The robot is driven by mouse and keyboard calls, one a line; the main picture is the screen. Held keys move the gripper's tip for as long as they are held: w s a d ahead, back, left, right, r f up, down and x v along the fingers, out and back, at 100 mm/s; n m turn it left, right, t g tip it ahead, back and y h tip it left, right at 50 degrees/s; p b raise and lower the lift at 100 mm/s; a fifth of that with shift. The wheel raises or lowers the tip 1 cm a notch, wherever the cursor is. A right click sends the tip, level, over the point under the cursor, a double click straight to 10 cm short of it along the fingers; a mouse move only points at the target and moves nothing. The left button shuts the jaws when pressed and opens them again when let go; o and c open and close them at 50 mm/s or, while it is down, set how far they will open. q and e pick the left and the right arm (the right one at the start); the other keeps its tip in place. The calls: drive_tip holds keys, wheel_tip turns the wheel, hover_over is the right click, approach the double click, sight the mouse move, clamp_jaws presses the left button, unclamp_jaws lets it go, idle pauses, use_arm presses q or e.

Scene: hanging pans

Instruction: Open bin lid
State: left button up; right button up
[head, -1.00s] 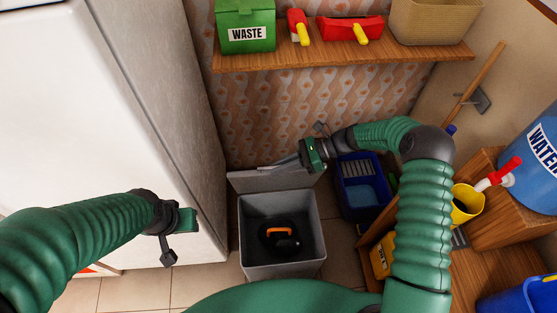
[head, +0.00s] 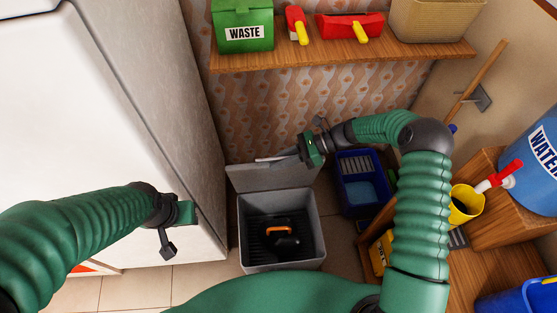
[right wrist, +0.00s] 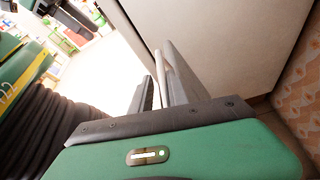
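The grey bin (head: 246,228) stands on the floor between the fridge and the blue crate, its top uncovered. Its grey lid (head: 275,178) is swung up at the back edge toward the wall. Inside the bin is a dark object with an orange handle (head: 279,230). My right gripper (head: 262,160) is at the lid's upper edge, fingers pointing left; contact is not clear. In the right wrist view its fingers (right wrist: 160,85) show a narrow gap, and nothing held is clear. My left gripper (head: 176,228) is left of the bin, apart from it; its opening is unclear.
The white fridge (head: 95,110) fills the left. A blue crate (head: 358,205) stands right of the bin. A shelf (head: 300,60) with a green waste box (head: 243,28) is above. A wooden bench (head: 500,240) and blue water container (head: 540,150) are at right.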

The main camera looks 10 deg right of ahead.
drive_tip(key=b+v, duration=0.1)
drive_tip(key=v, duration=1.6)
drive_tip(key=shift+s+a+n+h, duration=0.1)
drive_tip(key=shift+a+n+h, duration=0.2)
drive_tip(key=shift+a, duration=0.05)
drive_tip(key=s+a+r+n+t+h+p, duration=0.1)
drive_tip(key=s+r+n+t+h+p, duration=0.1)
drive_tip(key=s+n+h, duration=1.1)
drive_tip(key=s+n+t+p, duration=0.1)
drive_tip(key=s+n, duration=0.5)
drive_tip(key=shift+s+t, duration=0.25)
drive_tip(key=shift+t, duration=0.15)
drive_tip(key=shift+w+a+r, duration=0.1)
drive_tip(key=shift+a, duration=0.05)
